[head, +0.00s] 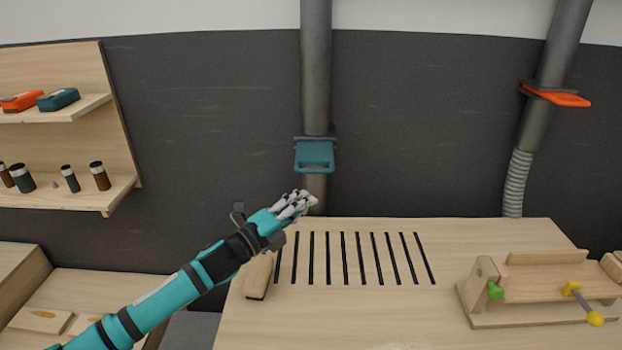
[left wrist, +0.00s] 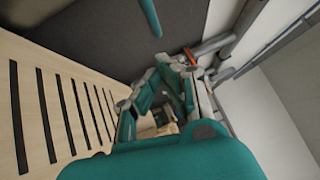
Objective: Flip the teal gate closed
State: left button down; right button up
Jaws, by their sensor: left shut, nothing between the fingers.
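The teal gate (head: 314,155) is a flat plate with a slotted handle, set in a dark collar on the middle vertical pipe. It faces out toward me, and its handle end hangs at the bottom. My left gripper (head: 302,199) is just below the gate in the head view, with a gap between them in the picture. Its fingers are shut and hold nothing. In the left wrist view the gripper (left wrist: 170,78) points upward, and a teal bar (left wrist: 150,17), seemingly the gate, shows at the top edge. My right gripper is not in view.
A slotted wooden workbench (head: 350,310) lies below, with a wooden block (head: 259,276) near my left wrist and a clamp fixture (head: 530,290) at right. An orange gate (head: 560,97) is on the right pipe. Shelves (head: 60,190) stand at left.

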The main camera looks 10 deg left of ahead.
aim_at(311, 164)
pick_arm(q)
jog(key=w, duration=0.2)
jog(key=w+p, duration=0.1)
jog(key=w, duration=0.1)
jog(key=w+r, duration=0.1)
jog(key=shift+w+d+p, duration=0.25)
jog(key=shift+w+p, duration=0.15)
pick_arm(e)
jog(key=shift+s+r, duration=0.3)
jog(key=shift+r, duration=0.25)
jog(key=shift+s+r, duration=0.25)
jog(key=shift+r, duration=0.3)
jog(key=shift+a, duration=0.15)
pick_arm(q)
jog(key=w+b, duration=0.1)
jog(key=w, duration=0.1)
jog(key=w+a+b, duration=0.1)
jog(key=w+b, duration=0.1)
jog(key=w, duration=0.1)
jog(key=w+b, duration=0.2)
jog(key=w, duration=0.1)
jog(key=shift+w+a, duration=0.2)
jog(key=shift+a, duration=0.2)
jog(key=shift+r, duration=0.15)
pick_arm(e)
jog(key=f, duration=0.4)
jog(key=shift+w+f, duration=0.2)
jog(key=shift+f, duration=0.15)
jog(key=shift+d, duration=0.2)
